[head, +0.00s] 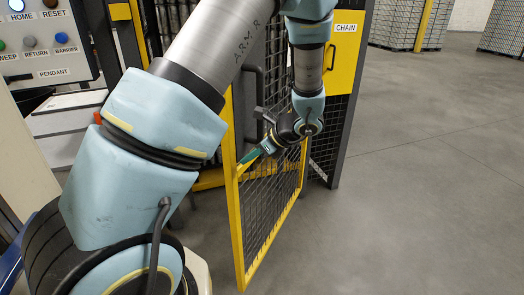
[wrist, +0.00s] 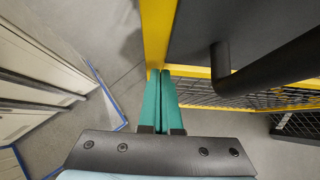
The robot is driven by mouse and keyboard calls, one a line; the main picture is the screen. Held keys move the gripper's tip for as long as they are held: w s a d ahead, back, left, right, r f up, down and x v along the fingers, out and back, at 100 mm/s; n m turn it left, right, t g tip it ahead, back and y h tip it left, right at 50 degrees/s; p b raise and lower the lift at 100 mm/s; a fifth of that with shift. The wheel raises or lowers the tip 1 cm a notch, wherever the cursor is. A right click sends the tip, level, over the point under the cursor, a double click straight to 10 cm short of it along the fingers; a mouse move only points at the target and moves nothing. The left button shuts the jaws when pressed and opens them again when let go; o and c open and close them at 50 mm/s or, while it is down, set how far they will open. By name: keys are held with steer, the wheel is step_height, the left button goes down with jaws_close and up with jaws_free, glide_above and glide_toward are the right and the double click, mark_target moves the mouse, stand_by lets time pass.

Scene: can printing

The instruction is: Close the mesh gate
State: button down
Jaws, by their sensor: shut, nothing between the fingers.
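The mesh gate (head: 234,225) has a yellow frame, dark wire mesh and a dark upper plate. It stands ajar, its near upright angled out towards me over the floor. Its black bar handle (head: 250,88) is on the upper part, and it shows large in the wrist view (wrist: 222,62). My gripper (head: 244,158) is shut and empty, its teal fingers together. In the wrist view the fingertips (wrist: 160,72) are right at the yellow upright (wrist: 157,30), below the handle. I cannot tell whether they touch it. My arm hides part of the gate's top.
A control panel (head: 45,48) with buttons is at upper left. A yellow plate marked CHAIN (head: 345,45) is on the fence behind the gate. Pallet stacks (head: 395,22) stand far back. The grey floor at right is clear.

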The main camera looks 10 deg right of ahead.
steer(key=shift+w+a, duration=0.55)
steer(key=shift+a, duration=0.15)
